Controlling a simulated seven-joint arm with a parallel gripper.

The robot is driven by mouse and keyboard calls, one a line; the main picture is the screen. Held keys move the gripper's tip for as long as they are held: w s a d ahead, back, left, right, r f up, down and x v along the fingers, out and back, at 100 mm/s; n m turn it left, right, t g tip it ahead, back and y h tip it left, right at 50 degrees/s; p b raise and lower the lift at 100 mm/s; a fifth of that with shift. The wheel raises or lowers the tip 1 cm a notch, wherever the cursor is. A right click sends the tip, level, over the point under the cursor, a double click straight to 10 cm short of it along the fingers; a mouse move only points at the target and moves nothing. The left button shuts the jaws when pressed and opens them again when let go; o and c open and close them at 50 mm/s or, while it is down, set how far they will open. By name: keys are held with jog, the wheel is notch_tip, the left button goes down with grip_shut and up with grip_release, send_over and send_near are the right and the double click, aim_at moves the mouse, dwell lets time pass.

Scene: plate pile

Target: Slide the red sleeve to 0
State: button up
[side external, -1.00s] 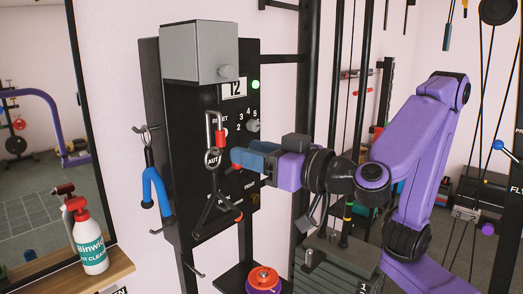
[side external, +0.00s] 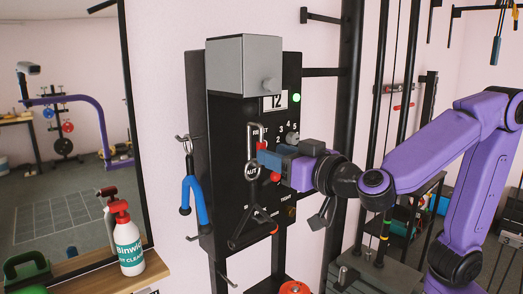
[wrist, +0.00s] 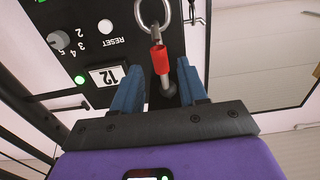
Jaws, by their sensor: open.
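The red sleeve (wrist: 159,58) is a short tube on the metal carabiner (wrist: 169,84) in the wrist view. A ring (wrist: 144,14) links to the carabiner beyond the sleeve. My gripper (wrist: 160,75) is open, its two blue fingers on either side of the carabiner, with the sleeve near and just past the tips. No firm contact shows. In the side view the carabiner (side external: 249,138) hangs on the black panel; the sleeve (side external: 261,146) is partly hidden by my gripper (side external: 265,159). No mark reading 0 is clear.
The black panel (side external: 226,150) carries a display reading 12 (side external: 274,102), a numbered knob (side external: 292,138) and a green light (side external: 297,98). A grey box (side external: 243,64) juts out above. A black handle (side external: 255,228) hangs below the ring. A blue handle (side external: 193,198) hangs at left.

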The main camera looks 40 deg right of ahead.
aim_at(265, 144)
jog(key=shift+w, duration=2.5)
grip_shut()
jog(key=shift+r, duration=1.25)
jog(key=shift+o, duration=1.1)
grip_release()
